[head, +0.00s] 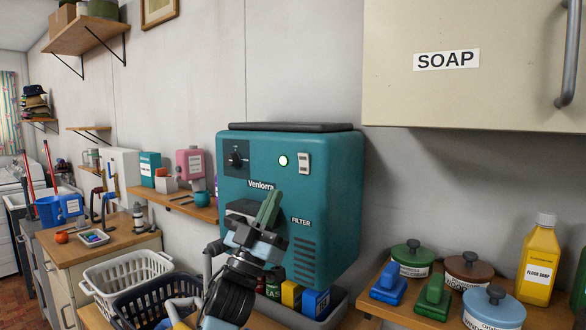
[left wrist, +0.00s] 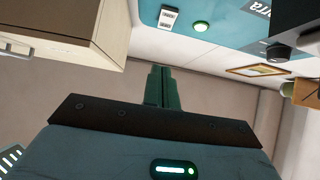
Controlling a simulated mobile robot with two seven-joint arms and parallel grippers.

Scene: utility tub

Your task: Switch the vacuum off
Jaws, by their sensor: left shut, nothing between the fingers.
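The vacuum is a teal wall-mounted box (head: 330,205) with a "FILTER" label and vents. On its front are a black dial (head: 236,158), a lit green lamp (head: 283,160) and a white rocker switch (head: 303,163). The left wrist view also shows the switch (left wrist: 168,17), the lit lamp (left wrist: 200,26) and the dial (left wrist: 276,53). My left gripper (head: 270,203) is shut and empty, in front of the box and below the lamp and switch in the head view. Its closed fingers also show in the left wrist view (left wrist: 159,72), apart from the switch there. My right gripper is not in view.
A cream cabinet marked SOAP (head: 470,90) hangs at the upper right. Lidded pots, such as a blue one (head: 493,308), and a yellow bottle (head: 540,262) stand on the right shelf. Baskets, such as a white one (head: 128,275), stand at lower left.

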